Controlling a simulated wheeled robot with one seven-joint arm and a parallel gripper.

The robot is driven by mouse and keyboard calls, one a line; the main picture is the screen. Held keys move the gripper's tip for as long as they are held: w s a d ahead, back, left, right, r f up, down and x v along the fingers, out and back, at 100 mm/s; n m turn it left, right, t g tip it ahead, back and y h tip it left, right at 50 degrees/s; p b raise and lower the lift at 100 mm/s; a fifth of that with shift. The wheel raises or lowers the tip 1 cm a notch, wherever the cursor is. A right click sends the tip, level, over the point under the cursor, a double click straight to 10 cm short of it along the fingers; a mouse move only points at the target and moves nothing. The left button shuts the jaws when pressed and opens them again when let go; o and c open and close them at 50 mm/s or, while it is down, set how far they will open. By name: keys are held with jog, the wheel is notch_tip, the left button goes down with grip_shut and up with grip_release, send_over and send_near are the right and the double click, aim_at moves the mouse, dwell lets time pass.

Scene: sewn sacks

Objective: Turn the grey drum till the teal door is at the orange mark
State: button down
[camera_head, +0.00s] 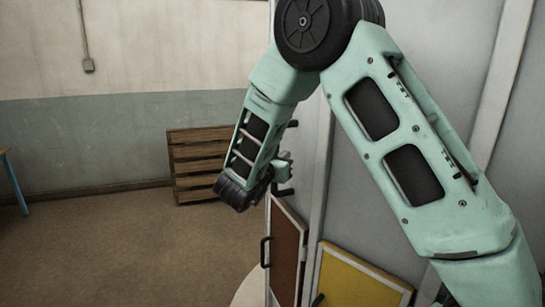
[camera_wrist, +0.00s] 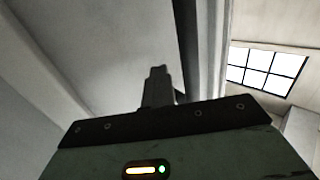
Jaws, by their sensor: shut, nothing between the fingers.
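The grey drum (camera_head: 365,205) stands tall at the right of the head view, partly hidden behind my arm. Low on it are a brown door (camera_head: 288,250) and a yellow door (camera_head: 355,283) in pale frames. No teal door and no orange mark show in either view. My gripper (camera_head: 285,168) is at the drum's left edge, above the brown door; contact cannot be told. In the wrist view my gripper (camera_wrist: 158,85) has its fingers shut together with nothing between them, against a grey surface.
A wooden pallet (camera_head: 203,162) leans against the back wall. A blue-legged piece of furniture (camera_head: 14,180) shows at the left edge. The brown floor (camera_head: 120,250) between is clear. Black handles (camera_head: 265,252) stick out from the doors. A window (camera_wrist: 265,68) shows in the wrist view.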

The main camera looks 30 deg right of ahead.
aim_at(299, 153)
jog(key=c, duration=2.2)
grip_release()
jog(key=c, duration=1.3)
grip_release()
jog(key=shift+c, duration=0.2)
jog(key=d, duration=0.3)
jog(key=shift+s+f, duration=0.2)
jog(key=shift+f, duration=0.2)
jog(key=shift+s+a+f, duration=0.1)
jog(key=shift+s+a, duration=0.1)
jog(key=shift+a, duration=0.2)
jog(key=w+v, duration=0.1)
jog(key=v, duration=1.8)
jog(key=shift+a+b, duration=0.25)
jog(key=shift+b, duration=0.05)
jog(key=shift+a, duration=0.1)
